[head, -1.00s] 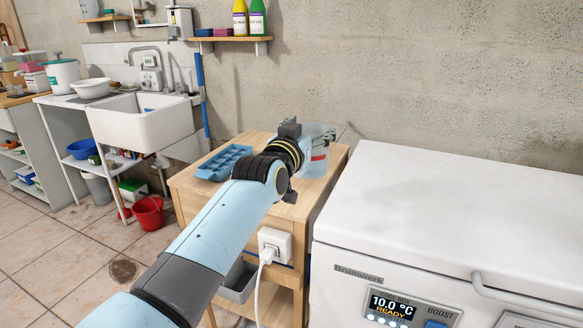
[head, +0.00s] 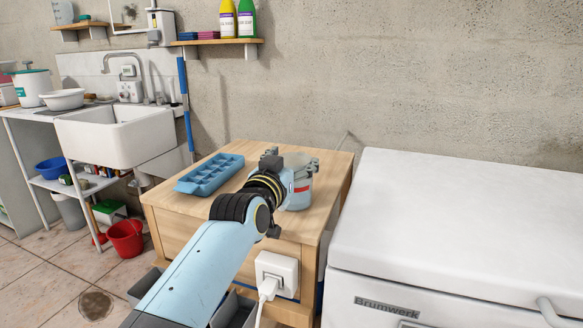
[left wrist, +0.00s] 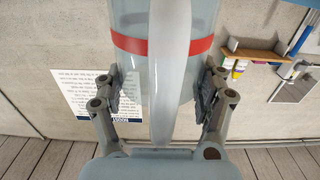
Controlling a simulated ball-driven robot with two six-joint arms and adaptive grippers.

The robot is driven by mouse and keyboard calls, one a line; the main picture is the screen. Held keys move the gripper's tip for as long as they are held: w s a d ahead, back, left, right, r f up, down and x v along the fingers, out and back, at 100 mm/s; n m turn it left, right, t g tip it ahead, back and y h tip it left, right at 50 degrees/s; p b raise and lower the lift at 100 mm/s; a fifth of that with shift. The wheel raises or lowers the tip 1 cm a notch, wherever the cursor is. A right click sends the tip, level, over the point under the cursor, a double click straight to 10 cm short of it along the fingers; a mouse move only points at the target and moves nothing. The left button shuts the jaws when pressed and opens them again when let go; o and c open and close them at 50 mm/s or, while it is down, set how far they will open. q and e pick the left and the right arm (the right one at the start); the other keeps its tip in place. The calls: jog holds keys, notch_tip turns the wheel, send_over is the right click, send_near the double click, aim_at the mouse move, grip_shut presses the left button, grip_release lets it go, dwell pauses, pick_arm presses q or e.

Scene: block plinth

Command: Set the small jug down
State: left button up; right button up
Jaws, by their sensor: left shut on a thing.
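The small jug (head: 301,190) is clear and bluish with a red band. In the head view it is upright over the wooden cabinet top (head: 318,166), right of the ice tray, partly hidden by my left wrist. Whether its base touches the wood cannot be told. My left gripper (head: 291,164) is shut on it. In the left wrist view the jug's body (left wrist: 130,62) and pale vertical handle (left wrist: 170,75) fill the middle, and the fingers of my left gripper (left wrist: 160,88) flank them on both sides. My right gripper is not in view.
A blue ice tray (head: 210,174) lies left of the jug on the cabinet. A white chest freezer (head: 460,220) stands close on the right. A white socket box with a plug (head: 276,272) is on the cabinet's front. Bare wood lies around the jug.

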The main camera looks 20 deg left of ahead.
pick_arm(q)
jog(key=shift+d+r, duration=0.1)
jog(key=shift+r, duration=0.05)
jog(key=o, duration=1.7)
jog(key=shift+f, duration=0.2)
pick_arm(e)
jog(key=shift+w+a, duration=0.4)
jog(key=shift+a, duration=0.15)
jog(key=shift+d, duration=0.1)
pick_arm(q)
jog(key=shift+r, duration=0.25)
jog(key=s, duration=1.2)
jog(key=shift+a+f, duration=0.1)
jog(key=shift+a, duration=0.15)
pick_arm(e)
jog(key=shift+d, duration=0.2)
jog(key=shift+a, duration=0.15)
